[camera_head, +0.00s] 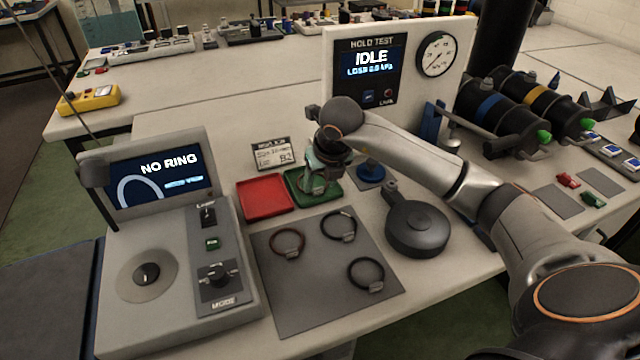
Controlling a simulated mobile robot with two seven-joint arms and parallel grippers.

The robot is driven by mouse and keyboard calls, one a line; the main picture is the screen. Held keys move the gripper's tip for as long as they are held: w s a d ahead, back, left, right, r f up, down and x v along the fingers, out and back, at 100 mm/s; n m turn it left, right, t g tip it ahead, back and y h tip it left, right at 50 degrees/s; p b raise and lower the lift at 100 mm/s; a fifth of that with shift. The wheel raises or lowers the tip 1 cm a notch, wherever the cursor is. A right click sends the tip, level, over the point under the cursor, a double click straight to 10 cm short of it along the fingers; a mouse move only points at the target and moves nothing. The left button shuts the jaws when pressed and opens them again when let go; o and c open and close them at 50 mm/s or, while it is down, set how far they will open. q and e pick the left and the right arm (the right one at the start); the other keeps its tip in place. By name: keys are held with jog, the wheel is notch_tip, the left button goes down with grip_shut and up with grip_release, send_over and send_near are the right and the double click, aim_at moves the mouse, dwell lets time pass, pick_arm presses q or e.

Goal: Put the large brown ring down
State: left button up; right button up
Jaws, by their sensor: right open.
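My right gripper (318,185) reaches down over the green tray (333,198), with its fingers low in the tray. It is open. A brown ring (287,242) lies flat on the grey mat (318,297), at the mat's upper left. Two dark rings, an upper one (339,226) and a lower one (366,273), lie to its right on the same mat. I cannot tell whether this brown ring is the large one. My left gripper is not in view.
An empty red tray (265,196) sits left of the green tray. The tester (150,275) at left reads "NO RING". The hold test panel (390,75) behind reads "IDLE".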

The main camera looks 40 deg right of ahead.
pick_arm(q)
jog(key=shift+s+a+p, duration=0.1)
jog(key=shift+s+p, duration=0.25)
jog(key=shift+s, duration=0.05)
pick_arm(e)
jog(key=v, duration=0.9)
jog(key=shift+s+r, duration=0.25)
jog(key=shift+r, duration=0.1)
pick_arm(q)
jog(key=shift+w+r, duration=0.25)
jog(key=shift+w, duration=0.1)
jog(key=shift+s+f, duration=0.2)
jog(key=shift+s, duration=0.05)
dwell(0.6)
